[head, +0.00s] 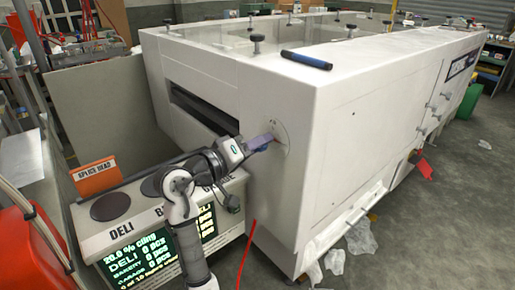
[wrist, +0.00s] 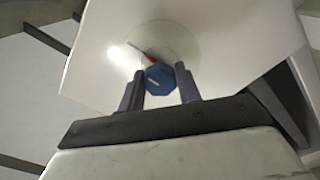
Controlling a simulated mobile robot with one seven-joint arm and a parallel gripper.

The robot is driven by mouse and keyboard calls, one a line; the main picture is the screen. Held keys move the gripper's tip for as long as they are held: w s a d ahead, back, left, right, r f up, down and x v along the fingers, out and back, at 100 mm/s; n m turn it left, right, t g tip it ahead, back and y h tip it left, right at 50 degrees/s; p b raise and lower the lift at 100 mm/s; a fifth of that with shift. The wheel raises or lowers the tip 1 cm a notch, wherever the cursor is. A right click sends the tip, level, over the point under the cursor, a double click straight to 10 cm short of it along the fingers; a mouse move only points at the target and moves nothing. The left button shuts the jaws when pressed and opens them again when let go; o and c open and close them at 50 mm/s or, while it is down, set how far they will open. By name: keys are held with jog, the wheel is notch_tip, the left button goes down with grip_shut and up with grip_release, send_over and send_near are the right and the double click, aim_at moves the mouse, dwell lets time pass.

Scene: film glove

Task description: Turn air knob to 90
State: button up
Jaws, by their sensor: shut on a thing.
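The air knob is a small blue faceted knob (wrist: 160,79) with a white line on its face, in the wrist view. It sits on a pale round dial plate (wrist: 181,44) with a red mark beside the knob. The dial plate also shows on the white machine's near end in the head view (head: 282,138). My gripper (wrist: 161,82) is shut on the knob, one purple finger on each side. In the head view my gripper (head: 265,140) reaches the dial from the left. Any numbers on the dial are too small to read.
The big white machine (head: 340,130) fills the middle. A blue-black cylinder (head: 306,60) lies on its top edge. A counter with a green display (head: 145,240) stands below my arm. An orange sign (head: 95,178) is at left. Crumpled clear film (head: 360,238) lies on the floor at right.

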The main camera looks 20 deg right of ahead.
jog(key=shift+f, duration=0.1)
dwell(0.4)
jog(key=o, duration=1)
jog(key=shift+c, duration=0.2)
jog(key=shift+a, duration=0.1)
jog(key=b+v, duration=0.2)
jog(key=v, duration=1.1)
jog(key=shift+s+a, duration=0.15)
jog(key=shift+a, duration=0.15)
